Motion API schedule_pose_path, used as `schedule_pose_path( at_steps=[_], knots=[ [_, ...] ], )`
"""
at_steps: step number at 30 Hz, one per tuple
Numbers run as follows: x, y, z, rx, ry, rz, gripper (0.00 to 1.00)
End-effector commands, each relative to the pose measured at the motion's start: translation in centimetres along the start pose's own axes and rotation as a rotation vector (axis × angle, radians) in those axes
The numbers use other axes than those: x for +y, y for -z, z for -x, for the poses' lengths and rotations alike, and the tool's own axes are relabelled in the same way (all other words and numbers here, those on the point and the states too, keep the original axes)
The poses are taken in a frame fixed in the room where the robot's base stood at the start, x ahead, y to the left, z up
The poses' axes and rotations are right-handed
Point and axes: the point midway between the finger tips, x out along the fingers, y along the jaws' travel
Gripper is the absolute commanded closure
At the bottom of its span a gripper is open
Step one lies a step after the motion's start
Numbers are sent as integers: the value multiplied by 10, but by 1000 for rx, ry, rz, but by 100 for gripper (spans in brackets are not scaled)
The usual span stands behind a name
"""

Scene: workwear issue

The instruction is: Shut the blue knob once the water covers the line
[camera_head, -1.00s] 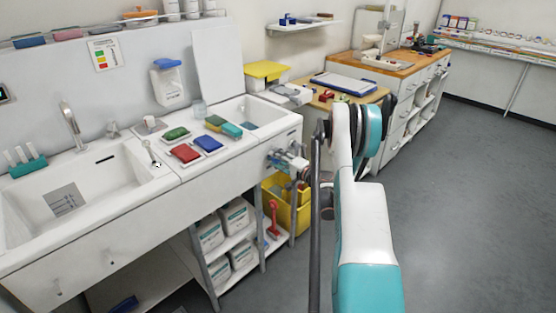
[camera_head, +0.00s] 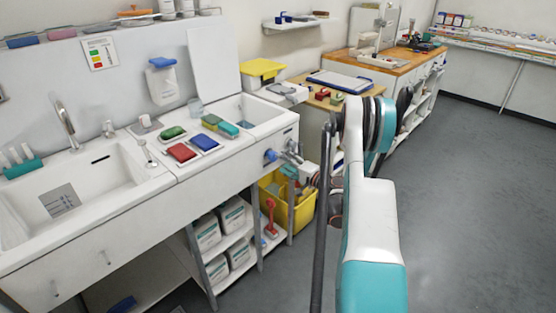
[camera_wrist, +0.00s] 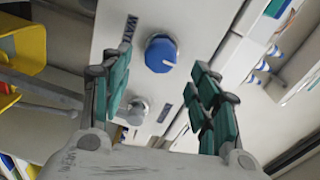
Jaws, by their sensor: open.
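The blue knob (camera_head: 270,155) is on the front right end of the sink unit; the wrist view shows it round with a pale mark (camera_wrist: 160,54). My gripper (camera_wrist: 158,98) is open and empty, its teal-padded fingers apart on either side of the view. The knob appears between and beyond the fingers, with no contact visible. In the head view my gripper is partly hidden by my arm. The left sink basin (camera_head: 115,172) has a grey panel with dark line marks (camera_head: 60,201) inside. I cannot make out a water level there.
A smaller grey knob or fitting (camera_wrist: 137,112) is beside the blue knob. A yellow bin (camera_head: 296,214) stands below the gripper. Red, blue and green brushes or pads lie on the counter (camera_head: 163,178). Open floor (camera_head: 470,200) is on the right.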

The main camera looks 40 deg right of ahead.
Motion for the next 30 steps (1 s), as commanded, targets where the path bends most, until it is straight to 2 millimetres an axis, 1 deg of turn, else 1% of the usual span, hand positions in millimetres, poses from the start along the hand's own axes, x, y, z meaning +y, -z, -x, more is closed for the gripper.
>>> schedule_pose_path(
  at_steps=[1,3,6,10,15,30],
  knots=[
    [0,1,12,4,0,0,44],
    [0,1,25,3,0,0,44],
    [0,1,40,2,0,0,44],
    [0,1,53,2,0,0,44],
    [0,0,58,0,0,0,44],
    [0,0,58,0,0,0,44]
  ],
)
